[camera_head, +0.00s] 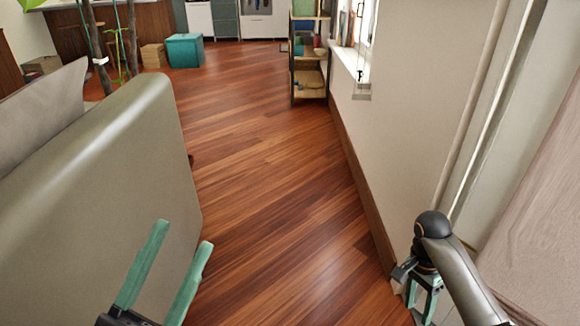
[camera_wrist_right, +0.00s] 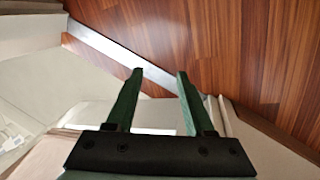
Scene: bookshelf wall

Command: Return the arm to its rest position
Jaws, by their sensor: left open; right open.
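My left gripper (camera_head: 182,262) is at the lower left of the head view, its two green fingers apart with nothing between them. It is in front of the grey sofa's side; I cannot tell whether it touches. My right arm comes in at the lower right of the head view, bent, with the right gripper (camera_head: 424,300) pointing down close to the wall. In the right wrist view the right gripper (camera_wrist_right: 158,72) has its green fingers spread and empty, with wooden floor beyond the tips.
A grey sofa (camera_head: 120,190) fills the left. A wall (camera_head: 400,130) with a white frame runs along the right, close to my right arm. The wooden floor (camera_head: 270,180) between them is clear. A shelf (camera_head: 309,70) and a teal box (camera_head: 185,51) stand farther back.

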